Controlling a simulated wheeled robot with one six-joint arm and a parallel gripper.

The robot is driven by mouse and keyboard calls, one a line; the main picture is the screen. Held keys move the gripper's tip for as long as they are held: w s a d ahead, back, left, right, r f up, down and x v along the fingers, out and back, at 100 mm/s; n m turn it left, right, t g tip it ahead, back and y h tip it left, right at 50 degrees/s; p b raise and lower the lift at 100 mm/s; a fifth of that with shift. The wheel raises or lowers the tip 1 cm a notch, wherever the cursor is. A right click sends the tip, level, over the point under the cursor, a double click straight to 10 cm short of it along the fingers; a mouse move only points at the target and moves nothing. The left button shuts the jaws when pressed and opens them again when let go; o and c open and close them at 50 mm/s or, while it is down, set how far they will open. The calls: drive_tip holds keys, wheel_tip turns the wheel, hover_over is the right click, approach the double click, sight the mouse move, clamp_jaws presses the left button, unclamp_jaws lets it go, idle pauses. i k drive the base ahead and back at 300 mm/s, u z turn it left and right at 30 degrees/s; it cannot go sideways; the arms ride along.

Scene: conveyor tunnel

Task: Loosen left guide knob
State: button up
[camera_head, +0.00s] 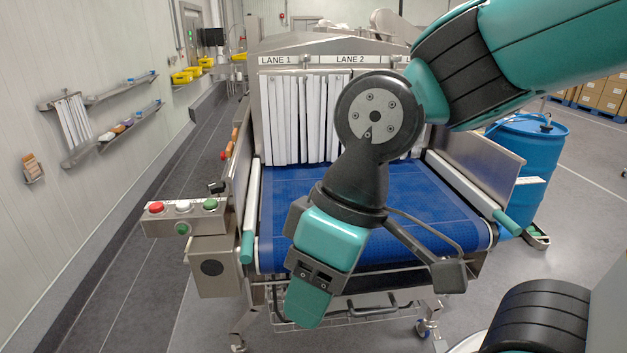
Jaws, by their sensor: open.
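A small black knob (217,187) shows at the left side of the conveyor, just above the button box; I take it to be the left guide knob, but it is small in view. The left guide rail (251,205) is a pale bar with a green end, running along the belt's left edge. My gripper (306,308) is open and hangs in front of the conveyor's near end, to the right of and lower than the knob, well apart from it. Its fingers overlap in this view, so the gap between them is hidden. Nothing shows in it.
A button box (186,216) with red, white and green buttons juts out at the left. The blue belt (300,195) runs into a tunnel with white strip curtains (290,115). The right guide rail (465,185) edges the belt. A blue drum (530,150) stands right.

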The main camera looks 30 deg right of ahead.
sight(217, 187)
drive_tip(key=z, duration=0.5)
drive_tip(key=k, duration=0.7)
drive_tip(key=z, duration=0.7)
drive_tip(key=i, duration=0.8)
drive_tip(key=u, duration=0.85)
drive_tip(key=i, duration=0.7)
drive_tip(key=u, duration=1.2)
drive_tip(key=i, duration=0.2)
drive_tip(key=u, duration=0.1)
